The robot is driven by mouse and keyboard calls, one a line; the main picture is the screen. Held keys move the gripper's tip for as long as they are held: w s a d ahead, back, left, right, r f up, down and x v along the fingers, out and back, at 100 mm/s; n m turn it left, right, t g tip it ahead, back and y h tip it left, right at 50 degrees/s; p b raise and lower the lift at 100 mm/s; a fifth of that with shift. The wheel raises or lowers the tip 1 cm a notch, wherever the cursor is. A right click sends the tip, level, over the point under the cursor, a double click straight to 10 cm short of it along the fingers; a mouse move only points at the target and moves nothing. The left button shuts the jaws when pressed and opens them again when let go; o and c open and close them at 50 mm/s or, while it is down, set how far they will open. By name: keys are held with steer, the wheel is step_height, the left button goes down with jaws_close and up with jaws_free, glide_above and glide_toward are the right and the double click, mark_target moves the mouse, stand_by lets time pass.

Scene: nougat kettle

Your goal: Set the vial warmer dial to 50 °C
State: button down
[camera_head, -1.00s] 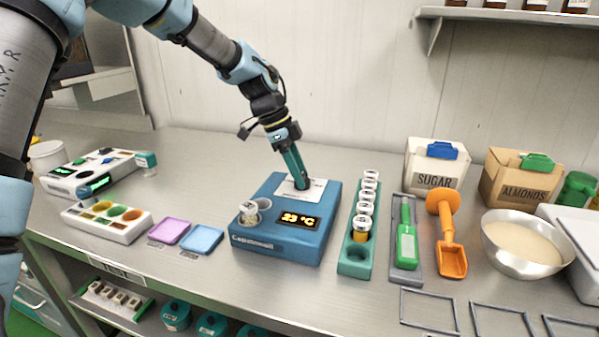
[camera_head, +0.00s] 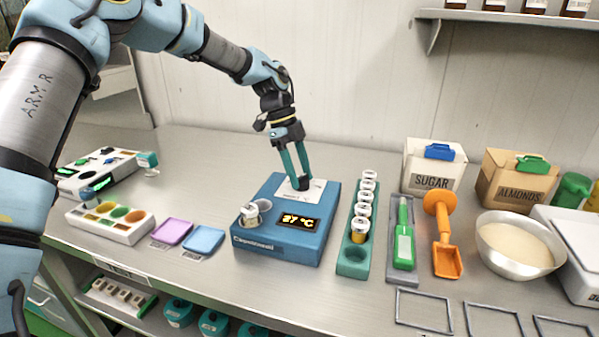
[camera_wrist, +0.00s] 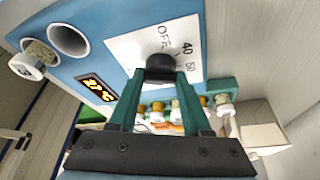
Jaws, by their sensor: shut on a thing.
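The blue vial warmer (camera_head: 270,247) stands mid-bench, with a white scale plate (camera_wrist: 128,44) on top. "OFF", "40" and "50" show on the plate in the wrist view. The black dial (camera_wrist: 160,64) sits on the plate between my fingertips, which touch its sides. My gripper (camera_head: 299,182) points down and is shut on the dial; its fingers hide part of it, and I cannot tell where its mark points. The lit display (camera_wrist: 97,88) seems to read 27 °C. A white-capped vial (camera_wrist: 28,62) sits in one well; the other well (camera_wrist: 69,40) is empty.
A green rack (camera_head: 352,268) with several vials stands close to the warmer's right. Purple (camera_head: 172,231) and blue (camera_head: 203,240) trays lie to its left. Scoops, a bowl (camera_head: 515,262) and the sugar box (camera_head: 434,178) are farther right.

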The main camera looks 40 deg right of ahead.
stand_by(0.3)
steer(key=shift+c, duration=1.8)
jaws_free()
steer(key=b+v, duration=0.2)
steer(key=v, duration=0.8)
steer(key=shift+r+b, duration=0.3)
steer(key=shift+r, duration=0.1)
steer(key=shift+w, duration=0.1)
